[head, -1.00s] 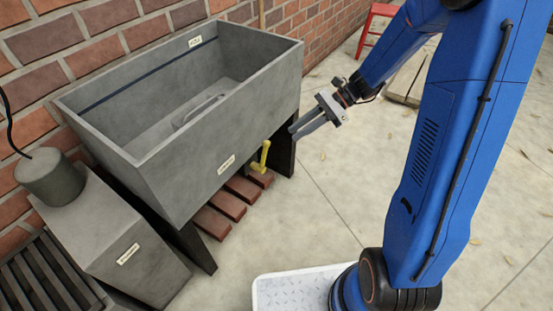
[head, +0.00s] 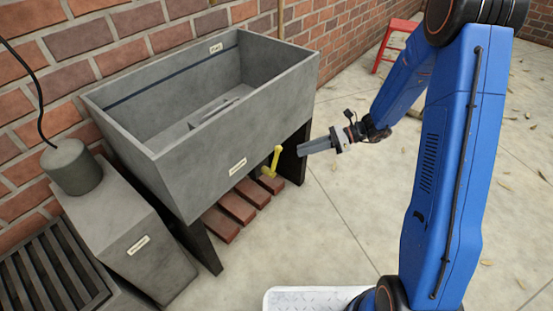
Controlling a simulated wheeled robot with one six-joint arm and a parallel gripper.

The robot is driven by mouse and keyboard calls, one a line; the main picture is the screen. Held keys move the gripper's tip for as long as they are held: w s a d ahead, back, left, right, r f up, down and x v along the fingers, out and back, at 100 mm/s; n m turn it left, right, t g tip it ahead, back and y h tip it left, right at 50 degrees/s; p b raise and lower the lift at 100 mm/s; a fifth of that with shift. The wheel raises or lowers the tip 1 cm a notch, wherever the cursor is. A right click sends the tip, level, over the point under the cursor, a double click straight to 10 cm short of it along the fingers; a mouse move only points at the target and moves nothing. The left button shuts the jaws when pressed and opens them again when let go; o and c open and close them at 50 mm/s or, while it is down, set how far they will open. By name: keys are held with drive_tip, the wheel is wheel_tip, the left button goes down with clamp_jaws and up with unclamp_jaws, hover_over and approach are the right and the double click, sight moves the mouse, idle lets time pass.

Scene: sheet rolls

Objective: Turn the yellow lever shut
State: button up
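The yellow lever (head: 276,157) stands up, slightly tilted, from a yellow tap body low at the right front of the grey tub (head: 215,150). My gripper (head: 301,151) is to the right of the lever with its grey fingers pointing left towards it. A small gap shows between the fingertips and the lever in the picture. The fingers are seen side-on and overlap, so their opening cannot be told. The tub's near wall is behind the lever.
The tub stands on dark legs, with reddish slats (head: 238,207) below it. A grey box (head: 135,240) with a cylinder (head: 72,167) and a dark slatted grate (head: 45,270) are at left. A red stool (head: 397,42) stands far back.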

sight(276, 159)
drive_tip(key=x, duration=1.1)
drive_tip(key=shift+a+f, duration=0.2)
drive_tip(key=shift+a, duration=0.1)
clamp_jaws()
